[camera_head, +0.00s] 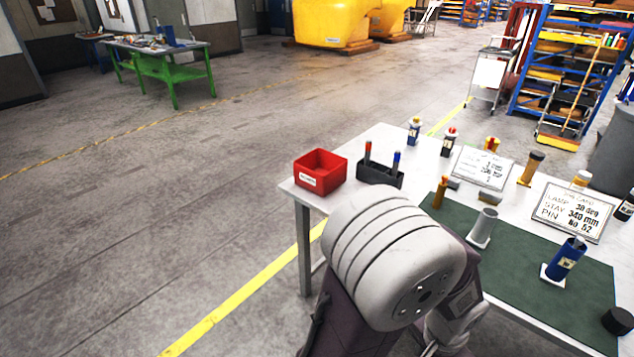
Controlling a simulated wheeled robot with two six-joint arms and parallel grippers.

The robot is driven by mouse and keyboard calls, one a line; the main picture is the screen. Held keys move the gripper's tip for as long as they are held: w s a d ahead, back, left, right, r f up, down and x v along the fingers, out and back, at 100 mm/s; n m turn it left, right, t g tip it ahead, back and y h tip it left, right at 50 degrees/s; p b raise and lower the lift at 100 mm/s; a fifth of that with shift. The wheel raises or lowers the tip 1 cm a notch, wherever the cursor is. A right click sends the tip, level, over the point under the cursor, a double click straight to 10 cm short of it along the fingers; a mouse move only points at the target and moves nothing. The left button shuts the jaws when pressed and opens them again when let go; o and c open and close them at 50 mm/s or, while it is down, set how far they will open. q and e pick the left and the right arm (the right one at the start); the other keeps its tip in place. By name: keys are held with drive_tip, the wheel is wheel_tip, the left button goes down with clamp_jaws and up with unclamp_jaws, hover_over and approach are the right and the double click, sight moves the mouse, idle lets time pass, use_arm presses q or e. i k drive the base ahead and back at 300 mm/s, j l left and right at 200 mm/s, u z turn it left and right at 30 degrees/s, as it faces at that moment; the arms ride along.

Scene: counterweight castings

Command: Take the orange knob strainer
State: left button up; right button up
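A white table (392,140) with a dark green mat (545,303) stands at the right. I cannot tell for sure which item is the orange knob strainer. A small upright orange-brown piece (439,193) stands at the mat's far left edge. A taller brown-orange cylinder (531,168) stands on a base behind the mat, between two sign cards. Neither gripper is in view; a large pale arm link of mine covers the table's near left part.
A red bin (320,173) and a black holder (380,176) with red and blue pieces sit at the left end. Sign cards (483,168) (573,212) stand behind.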

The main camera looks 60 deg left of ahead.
sight(441, 192)
drive_tip(key=u, duration=1.3)
drive_tip(key=j, duration=0.1)
